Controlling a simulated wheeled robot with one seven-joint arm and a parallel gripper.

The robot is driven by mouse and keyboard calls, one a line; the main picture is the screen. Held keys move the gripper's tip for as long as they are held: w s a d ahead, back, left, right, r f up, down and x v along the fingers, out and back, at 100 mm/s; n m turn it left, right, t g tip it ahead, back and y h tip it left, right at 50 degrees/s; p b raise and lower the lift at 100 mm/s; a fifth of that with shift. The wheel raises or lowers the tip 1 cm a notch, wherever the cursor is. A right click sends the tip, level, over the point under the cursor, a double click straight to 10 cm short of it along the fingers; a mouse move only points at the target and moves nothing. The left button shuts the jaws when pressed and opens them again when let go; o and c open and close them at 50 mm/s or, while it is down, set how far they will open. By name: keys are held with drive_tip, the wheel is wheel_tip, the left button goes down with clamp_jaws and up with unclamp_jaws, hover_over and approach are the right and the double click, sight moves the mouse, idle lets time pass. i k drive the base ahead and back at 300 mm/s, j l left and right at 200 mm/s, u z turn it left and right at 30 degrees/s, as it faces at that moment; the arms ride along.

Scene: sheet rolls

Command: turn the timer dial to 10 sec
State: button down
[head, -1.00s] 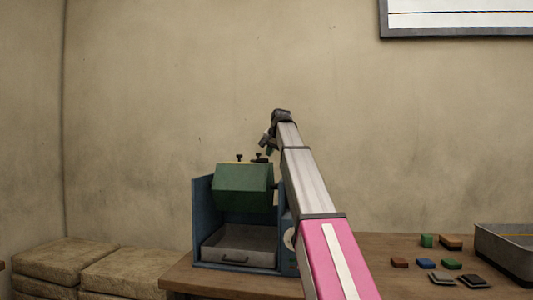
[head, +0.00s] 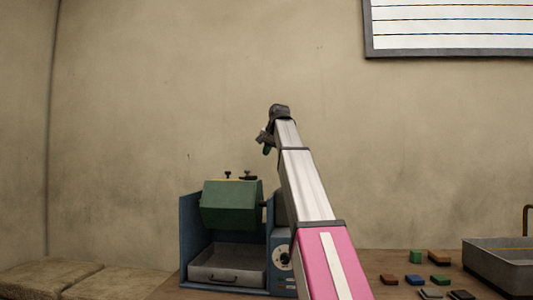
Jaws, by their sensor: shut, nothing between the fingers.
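The timer dial (head: 284,256) is a pale round dial on the blue front panel (head: 279,239) at the right side of the machine. My arm covers its right edge, and its marks are too small to read. The blue machine (head: 190,238) holds a green drum (head: 230,206) with dark knobs on top. My gripper (head: 266,150) is shut and empty, raised above the machine and well apart from the dial.
A grey tray (head: 226,263) with a handle sits under the drum. Several coloured blocks (head: 416,257) and a grey basin (head: 500,262) stand on the wooden table (head: 379,264) to the right. Stone-like slabs (head: 50,278) lie at the left.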

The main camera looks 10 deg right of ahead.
sight(285, 258)
drive_tip(key=k+l, duration=0.25)
drive_tip(key=k, duration=0.2)
drive_tip(key=k+l, duration=0.2)
drive_tip(key=k, duration=0.3)
